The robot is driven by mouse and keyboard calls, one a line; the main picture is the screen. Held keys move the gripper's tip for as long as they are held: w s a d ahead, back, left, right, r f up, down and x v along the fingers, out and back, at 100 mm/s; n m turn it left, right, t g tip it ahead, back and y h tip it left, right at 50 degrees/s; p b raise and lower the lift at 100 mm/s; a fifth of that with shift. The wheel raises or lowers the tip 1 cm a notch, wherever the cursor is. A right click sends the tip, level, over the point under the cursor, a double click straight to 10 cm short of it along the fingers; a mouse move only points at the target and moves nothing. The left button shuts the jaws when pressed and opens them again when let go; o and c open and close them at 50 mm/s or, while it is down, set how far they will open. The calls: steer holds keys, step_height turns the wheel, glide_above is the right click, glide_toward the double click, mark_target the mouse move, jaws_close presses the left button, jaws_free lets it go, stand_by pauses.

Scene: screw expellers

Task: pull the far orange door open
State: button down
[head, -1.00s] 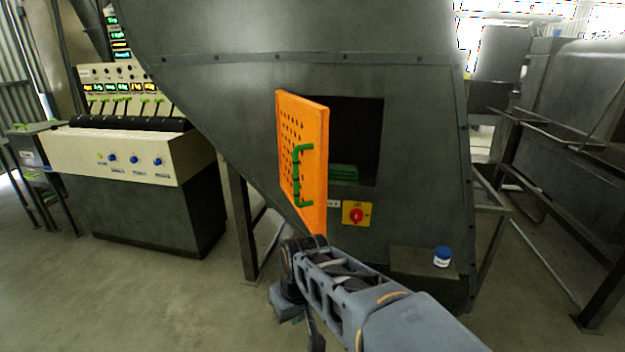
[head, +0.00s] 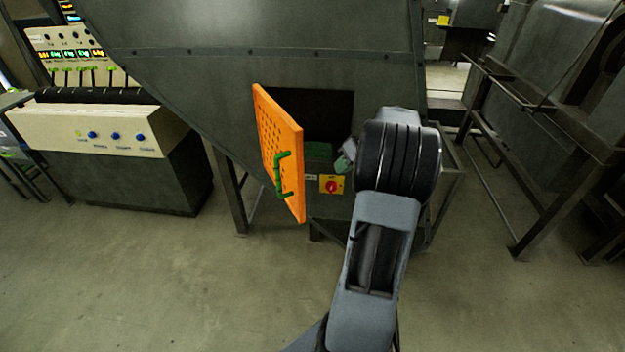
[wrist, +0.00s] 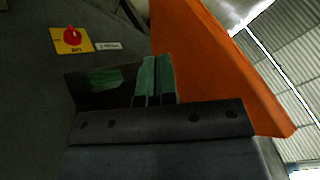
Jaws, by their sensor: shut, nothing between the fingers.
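The orange door (head: 275,150) is perforated and has a green handle (head: 282,174) on its outer face. It stands swung out from the dark square opening (head: 325,115) in the grey machine. My gripper (head: 345,158) is in front of the opening's lower right part, on the opening side of the door and apart from the handle. In the wrist view, the green fingers (wrist: 154,80) are together and empty. The orange door (wrist: 215,60) rises beside and beyond them there; its handle is hidden. Whether the fingers touch the door is unclear.
A yellow plate with a red knob (head: 331,185) is below the opening. Green material (head: 317,150) lies inside the opening. A control console (head: 100,130) stands at left, and metal frames (head: 500,150) stand at right. The floor in front is clear.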

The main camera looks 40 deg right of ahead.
steer(key=w+a+f+p, duration=0.3)
steer(key=w+a+f, duration=0.1)
steer(key=a+f, duration=0.2)
steer(key=shift+w+a+f, duration=0.2)
steer(key=shift+a+f, duration=0.2)
steer(key=shift+a, duration=0.35)
